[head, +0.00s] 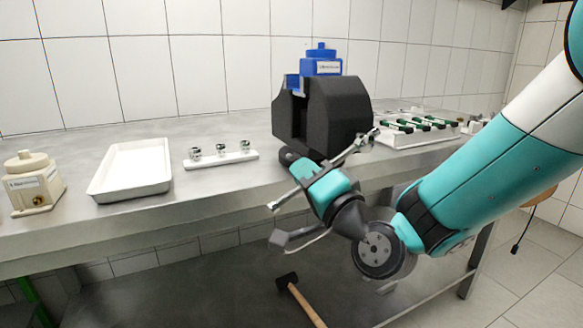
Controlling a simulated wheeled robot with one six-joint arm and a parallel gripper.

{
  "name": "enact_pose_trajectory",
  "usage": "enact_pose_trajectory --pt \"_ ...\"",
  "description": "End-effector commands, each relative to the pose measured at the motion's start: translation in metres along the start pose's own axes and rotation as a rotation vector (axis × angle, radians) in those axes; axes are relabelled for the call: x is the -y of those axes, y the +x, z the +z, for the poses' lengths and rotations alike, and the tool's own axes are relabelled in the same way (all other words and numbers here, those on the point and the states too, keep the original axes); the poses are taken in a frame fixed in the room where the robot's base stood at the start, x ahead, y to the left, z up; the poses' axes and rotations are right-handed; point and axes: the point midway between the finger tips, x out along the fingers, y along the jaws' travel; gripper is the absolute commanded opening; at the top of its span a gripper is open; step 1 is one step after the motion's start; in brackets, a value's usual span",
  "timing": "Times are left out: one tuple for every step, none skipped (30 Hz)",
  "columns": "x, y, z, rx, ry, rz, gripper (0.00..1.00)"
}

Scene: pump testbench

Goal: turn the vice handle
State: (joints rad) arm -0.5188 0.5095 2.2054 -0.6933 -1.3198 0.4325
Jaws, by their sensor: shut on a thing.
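The vice (320,115) is a dark block on the metal bench, right of centre in the head view, with a blue labelled part (321,63) at its top. The vice handle (289,198) is a thin metal bar in front of the vice. It slants from lower left to upper right, its upper end near the vice's lower right side. My gripper (318,175) is at the front of the vice, shut on the handle. The teal wrist and gripper body cover the middle of the bar, so the fingertips and their contact with it are hard to see.
On the bench (240,190) stand a beige labelled part (32,183), an empty white tray (132,170) and a white holder with small metal pieces (221,158). A rack with green-handled tools (420,128) stands right of the vice. A hammer (300,300) shows below the bench.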

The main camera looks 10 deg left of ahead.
Motion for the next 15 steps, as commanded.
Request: enact_pose_trajectory --pt "0.005 -0.001 -0.004 -0.009 0.023 0.004 0.0" --pt "0.006 -0.001 -0.004 -0.013 0.035 0.004 0.0" --pt "0.007 -0.001 -0.006 -0.019 0.048 0.004 0.0" --pt "0.008 -0.001 -0.007 -0.024 0.059 0.004 0.0" --pt "0.009 -0.001 -0.007 -0.027 0.07 0.005 0.0" --pt "0.009 0.0 -0.008 -0.032 0.085 0.007 0.0" --pt "0.009 0.0 -0.009 -0.038 0.099 0.009 0.0" --pt "0.01 0.0 -0.011 -0.044 0.111 0.011 0.0" --pt "0.012 0.001 -0.011 -0.05 0.125 0.012 0.0" --pt "0.013 0.001 -0.012 -0.053 0.137 0.012 0.0" --pt "0.015 0.002 -0.012 -0.057 0.149 0.011 0.0" --pt "0.017 0.002 -0.013 -0.063 0.165 0.01 0.0" --pt "0.019 0.003 -0.013 -0.066 0.178 0.01 0.0" --pt "0.02 0.003 -0.014 -0.069 0.19 0.009 0.0" --pt "0.022 0.003 -0.015 -0.075 0.207 0.008 0.0"
